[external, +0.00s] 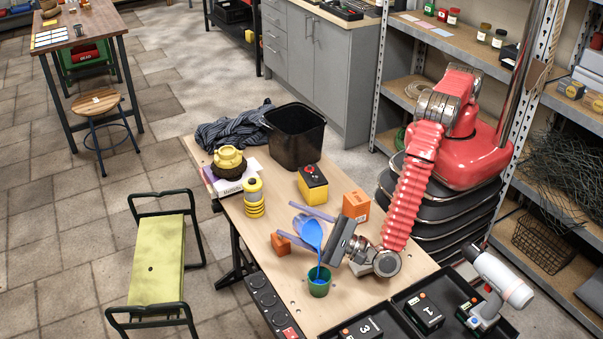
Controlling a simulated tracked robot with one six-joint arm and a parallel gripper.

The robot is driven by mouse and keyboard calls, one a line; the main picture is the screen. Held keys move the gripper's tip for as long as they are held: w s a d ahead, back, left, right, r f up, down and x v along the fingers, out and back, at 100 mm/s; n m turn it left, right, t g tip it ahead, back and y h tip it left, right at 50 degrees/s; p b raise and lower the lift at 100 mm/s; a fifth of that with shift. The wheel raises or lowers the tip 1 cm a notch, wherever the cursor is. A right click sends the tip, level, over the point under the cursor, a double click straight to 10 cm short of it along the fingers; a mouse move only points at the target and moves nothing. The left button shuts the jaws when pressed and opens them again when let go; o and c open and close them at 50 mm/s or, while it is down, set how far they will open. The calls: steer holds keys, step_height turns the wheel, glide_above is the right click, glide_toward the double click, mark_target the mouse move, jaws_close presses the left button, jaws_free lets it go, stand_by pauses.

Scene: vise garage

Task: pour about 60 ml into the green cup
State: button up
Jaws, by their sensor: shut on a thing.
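A clear jug (311,234) with blue liquid in it is tilted over the workbench, its mouth pointing down towards the front. A blue stream runs from it down to the green cup (319,287). The green cup stands upright on the wooden bench top, below the jug. Blue shows at the cup's opening, but the level inside cannot be told. My gripper (293,221) is shut on the jug, with one pale purple finger on each side of it.
An orange block (283,243) and an orange box (356,205) are close to my gripper. A yellow-black battery (312,185), yellow canister (254,198) and black bin (294,137) stand farther back. Black trays (385,322) lie at the front right. Bare wood lies left of the cup.

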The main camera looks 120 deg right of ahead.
mark_target(308, 227)
steer(key=shift+s+d+n+t+p, duration=0.1)
steer(key=shift+d+n+t+p, duration=0.25)
steer(key=shift+n, duration=0.25)
steer(key=shift+c, duration=0.2)
stand_by(0.4)
steer(key=shift+r+m+g, duration=0.25)
steer(key=shift+m+g, duration=0.3)
steer(key=shift+m, duration=0.35)
steer(key=f+m+g, duration=0.2)
steer(key=m, duration=0.1)
steer(key=shift+s+d+y, duration=0.1)
steer(key=shift+d+y, duration=0.2)
steer(key=shift+d, duration=0.05)
steer(key=shift+f, duration=0.1)
steer(key=shift+d+f+m, duration=0.1)
steer(key=shift+f+m, duration=0.05)
steer(key=shift+m, duration=0.15)
steer(key=shift+s+d+f+m+g+y+b, duration=0.1)
steer(key=shift+d+f+m+g+y+b, duration=0.15)
steer(key=shift+d+f+m+g, duration=0.2)
steer(key=shift+s+d+f+m+g+y+b, duration=0.1)
steer(key=shift+d+f+m+g+y+b, duration=0.2)
steer(key=shift+f, duration=0.2)
steer(key=shift+f, duration=0.1)
